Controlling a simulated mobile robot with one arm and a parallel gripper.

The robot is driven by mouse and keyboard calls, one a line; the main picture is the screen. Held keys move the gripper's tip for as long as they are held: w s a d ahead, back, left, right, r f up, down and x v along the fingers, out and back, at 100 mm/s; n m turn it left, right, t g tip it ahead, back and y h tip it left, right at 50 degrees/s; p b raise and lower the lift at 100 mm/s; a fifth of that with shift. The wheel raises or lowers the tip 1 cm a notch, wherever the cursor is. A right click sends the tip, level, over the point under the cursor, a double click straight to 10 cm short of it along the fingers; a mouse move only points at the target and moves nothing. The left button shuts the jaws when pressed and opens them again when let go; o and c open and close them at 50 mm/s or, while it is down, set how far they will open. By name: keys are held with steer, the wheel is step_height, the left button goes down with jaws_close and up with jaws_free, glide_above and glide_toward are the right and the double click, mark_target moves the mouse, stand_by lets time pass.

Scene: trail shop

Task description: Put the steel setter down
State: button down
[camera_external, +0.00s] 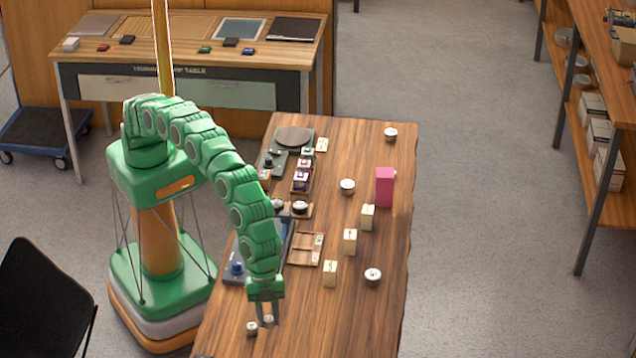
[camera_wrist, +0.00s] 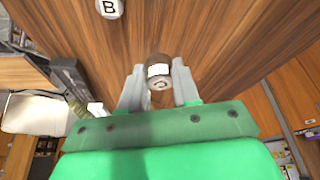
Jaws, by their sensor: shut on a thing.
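My gripper (camera_external: 266,308) is low over the near end of the wooden table (camera_external: 330,325). In the wrist view my gripper (camera_wrist: 158,92) is shut on a small cylinder with a brown side, a pale label and a grey metal end, which looks like the steel setter (camera_wrist: 159,83). The setter also shows as a small pale shape (camera_external: 268,320) at the fingertips in the external view. I cannot tell whether its underside touches the table. A small round piece with a white top (camera_external: 252,328) stands just left of it.
A white disc marked B (camera_wrist: 108,8) shows at the top of the wrist view. Cream blocks (camera_external: 330,273), a round white-topped piece (camera_external: 373,276) and a wooden tray (camera_external: 305,249) stand farther up the table. The wood right of my gripper is clear.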

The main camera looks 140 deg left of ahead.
mark_target(278, 355)
steer(key=shift+w+d+f, duration=0.1)
steer(key=shift+w+f, duration=1.55)
steer(key=shift+f, duration=0.3)
steer(key=shift+w+f, duration=0.15)
steer(key=shift+f, duration=1.65)
steer(key=shift+f, duration=0.15)
steer(key=c, duration=0.8)
jaws_free()
steer(key=shift+v, duration=6.1)
steer(key=shift+w, duration=0.1)
